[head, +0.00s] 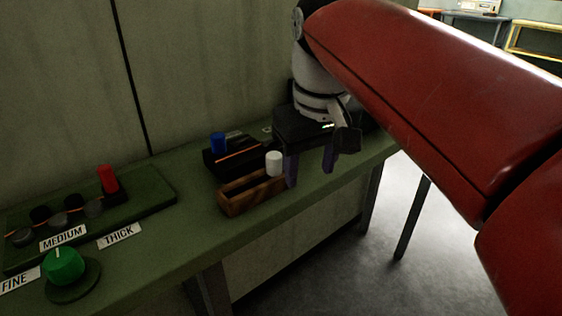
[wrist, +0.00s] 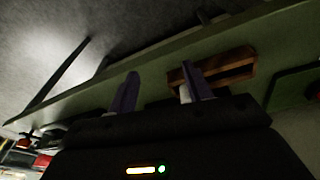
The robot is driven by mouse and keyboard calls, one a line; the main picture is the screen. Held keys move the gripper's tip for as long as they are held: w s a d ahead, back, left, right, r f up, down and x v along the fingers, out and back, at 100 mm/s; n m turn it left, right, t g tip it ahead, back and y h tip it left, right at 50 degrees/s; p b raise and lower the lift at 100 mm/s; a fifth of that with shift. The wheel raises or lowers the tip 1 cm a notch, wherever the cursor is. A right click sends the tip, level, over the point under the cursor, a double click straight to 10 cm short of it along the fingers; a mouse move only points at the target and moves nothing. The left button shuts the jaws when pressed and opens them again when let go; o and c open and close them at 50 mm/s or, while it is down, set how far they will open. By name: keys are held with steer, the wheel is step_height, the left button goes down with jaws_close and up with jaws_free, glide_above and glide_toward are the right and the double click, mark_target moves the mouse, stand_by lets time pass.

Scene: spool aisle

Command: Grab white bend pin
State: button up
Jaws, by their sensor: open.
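The white bend pin (head: 274,163) is a short white cylinder standing upright at the right end of a wooden box (head: 237,207) on the green bench. My gripper (head: 310,172) is open, fingers pointing down, just right of the white pin in the head view. In the wrist view, a bit of the white pin (wrist: 185,93) shows beside one finger of my gripper (wrist: 158,88), partly hidden by it. The wooden box (wrist: 240,60) lies behind that finger. I cannot tell whether the finger touches the pin.
A dark block with a blue pin (head: 218,142) stands behind the box. At left are a green board (head: 150,190) with a red pin (head: 108,179), a green knob (head: 63,265) and labels FINE, MEDIUM, THICK. The wall (head: 200,60) is close behind the bench.

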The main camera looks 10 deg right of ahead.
mark_target(274, 155)
steer(key=w+a+r+n, duration=0.1)
steer(key=r, duration=0.1)
steer(key=w+a+r+g, duration=0.1)
steer(key=a+r, duration=0.1)
steer(key=w+a+r+n+g, duration=0.1)
steer(key=w+r, duration=0.1)
steer(key=shift+a+r+n, duration=0.15)
steer(key=shift+a+n, duration=0.15)
steer(key=f, duration=0.2)
steer(key=f+b, duration=0.1)
steer(key=f, duration=0.2)
steer(key=f+b, duration=0.1)
steer(key=f, duration=0.1)
steer(key=shift+w+a+f, duration=0.2)
steer(key=shift+w+a, duration=0.1)
steer(key=shift+w, duration=0.05)
steer(key=shift+c, duration=0.2)
steer(key=c, duration=1)
